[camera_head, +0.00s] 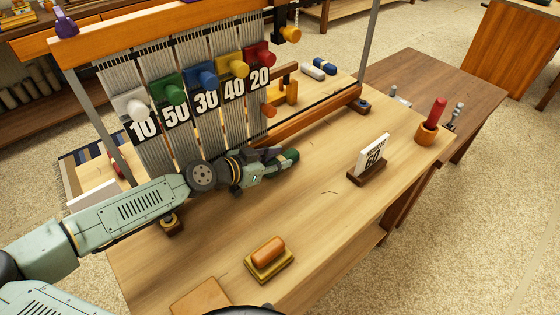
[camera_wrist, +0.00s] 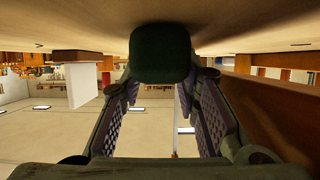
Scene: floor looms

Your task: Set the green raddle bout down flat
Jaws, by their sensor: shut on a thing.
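My gripper (camera_head: 268,162) reaches low over the wooden table, in front of the loom. It is shut on the green raddle bout (camera_head: 289,157), a dark green rounded piece that sticks out past the fingertips. In the wrist view, the bout's rounded end (camera_wrist: 160,54) shows between the two fingers (camera_wrist: 165,100), close to the tabletop (camera_wrist: 70,25). The bout looks roughly level. I cannot tell whether it touches the table. Part of it is hidden by the fingers.
The loom carries a row of coloured knobs with numbers (camera_head: 205,98) just behind my arm. A sign marked 60 (camera_head: 374,152) stands to the right. A red piece stands in a wooden cup (camera_head: 427,133). An orange-topped block (camera_head: 268,256) lies in front. The middle tabletop is clear.

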